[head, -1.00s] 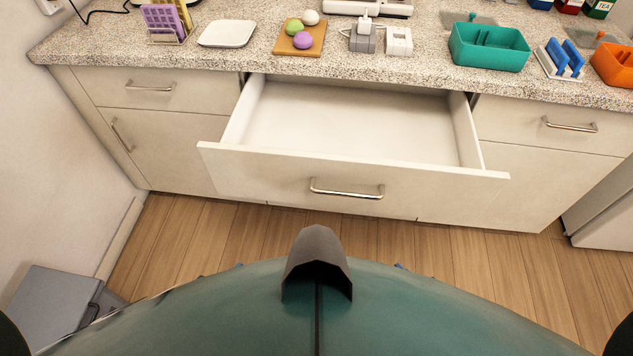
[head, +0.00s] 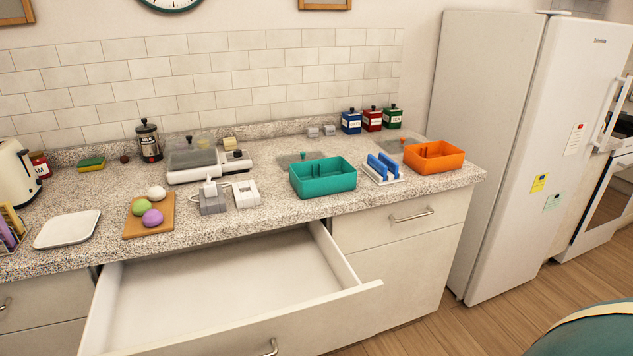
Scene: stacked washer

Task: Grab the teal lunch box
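The teal lunch box (head: 323,181) is an open rectangular container with a divider inside. It stands upright on the speckled countertop (head: 262,229), near the front edge, above the right end of the open drawer. Its top is uncovered. A clear lid with a teal knob (head: 298,158) lies on the counter just behind it. Neither of my grippers shows in the head view.
The empty white drawer (head: 230,290) juts out below the counter. Right of the lunch box are a rack with blue pieces (head: 383,169) and an orange container (head: 433,157). Left are grey and white blocks (head: 212,198) and a board with balls (head: 149,216). A fridge (head: 530,130) stands right.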

